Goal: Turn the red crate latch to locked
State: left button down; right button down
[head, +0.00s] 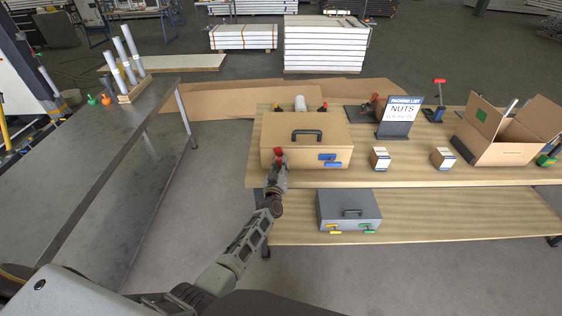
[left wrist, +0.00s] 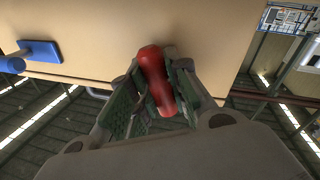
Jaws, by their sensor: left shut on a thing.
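The tan crate (head: 306,138) with a dark handle stands on the upper shelf of the wooden bench. The red latch (head: 278,151) is on the left of its front face. My left gripper (head: 279,162) is at the latch. In the left wrist view the red latch (left wrist: 156,82) lies between the fingers of my left gripper (left wrist: 155,100), which are shut on it. The latch's base is hidden by the fingers. A blue latch (head: 329,160) sits on the right of the crate front; it also shows in the left wrist view (left wrist: 38,54). My right gripper is not in view.
A grey case (head: 348,210) with yellow and green latches stands on the lower shelf (head: 420,228). Small boxes (head: 380,158), a sign (head: 400,117) and an open carton (head: 505,140) are to the right. A grey table (head: 110,150) is at left, with floor between.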

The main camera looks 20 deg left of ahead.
pick_arm(q)
jog(key=shift+m+p, duration=0.45)
jog(key=shift+m, duration=0.15)
jog(key=shift+f+m+g+p, duration=0.1)
jog(key=shift+m+g+p, duration=0.25)
jog(key=shift+m, duration=0.95)
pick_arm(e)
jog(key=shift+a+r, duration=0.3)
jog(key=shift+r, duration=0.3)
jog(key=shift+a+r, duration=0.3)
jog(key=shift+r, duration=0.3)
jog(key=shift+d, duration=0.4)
pick_arm(q)
jog(key=c, duration=1.3)
grip_release()
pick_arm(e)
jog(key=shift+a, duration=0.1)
pick_arm(q)
jog(key=shift+s, duration=0.2)
jog(key=shift+s+d, duration=0.15)
jog(key=shift+s, duration=1.8)
jog(key=shift+s+d, duration=0.2)
jog(key=shift+s, duration=1.7)
jog(key=shift+s+d, duration=0.15)
jog(key=shift+s, duration=1.8)
